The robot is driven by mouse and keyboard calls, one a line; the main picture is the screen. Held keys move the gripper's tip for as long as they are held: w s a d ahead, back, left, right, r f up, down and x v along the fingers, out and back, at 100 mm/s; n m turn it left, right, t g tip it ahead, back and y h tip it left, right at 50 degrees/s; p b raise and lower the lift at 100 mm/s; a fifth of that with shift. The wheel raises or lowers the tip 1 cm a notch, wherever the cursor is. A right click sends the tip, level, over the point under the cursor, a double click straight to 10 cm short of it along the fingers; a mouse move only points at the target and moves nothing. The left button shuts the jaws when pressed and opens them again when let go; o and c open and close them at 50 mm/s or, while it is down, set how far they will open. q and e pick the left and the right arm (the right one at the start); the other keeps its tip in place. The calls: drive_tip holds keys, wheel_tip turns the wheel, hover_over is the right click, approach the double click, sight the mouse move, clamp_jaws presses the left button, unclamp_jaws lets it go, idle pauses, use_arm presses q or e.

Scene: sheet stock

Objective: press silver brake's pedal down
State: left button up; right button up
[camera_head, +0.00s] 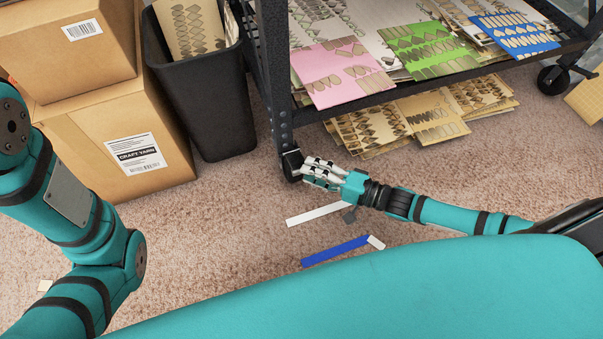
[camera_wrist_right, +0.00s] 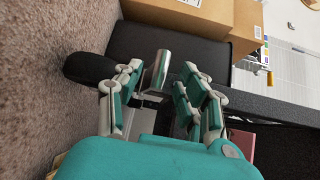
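The silver brake pedal (camera_wrist_right: 157,72) is a shiny metal tab beside the black caster wheel (camera_wrist_right: 90,68) in the right wrist view. In the head view the caster (camera_head: 291,165) is at the foot of the black rack's front leg, and the pedal cannot be told apart from my fingers there. My right gripper (camera_head: 318,170) is low over the carpet at this caster. In the wrist view its fingers (camera_wrist_right: 162,80) are apart, with the pedal showing between them; contact is unclear. My left arm shows at the left, but its gripper is out of view.
A black bin (camera_head: 205,105) and stacked cardboard boxes (camera_head: 120,140) stand left of the rack leg. The rack's lower shelf (camera_head: 440,85) holds patterned sheets, with more sheets (camera_head: 375,130) beneath. White (camera_head: 306,215) and blue strips (camera_head: 335,251) lie on the carpet near my right gripper.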

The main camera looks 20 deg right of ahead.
sight(297, 163)
drive_tip(key=shift+b+x, duration=0.55)
drive_tip(key=shift+x, duration=1.05)
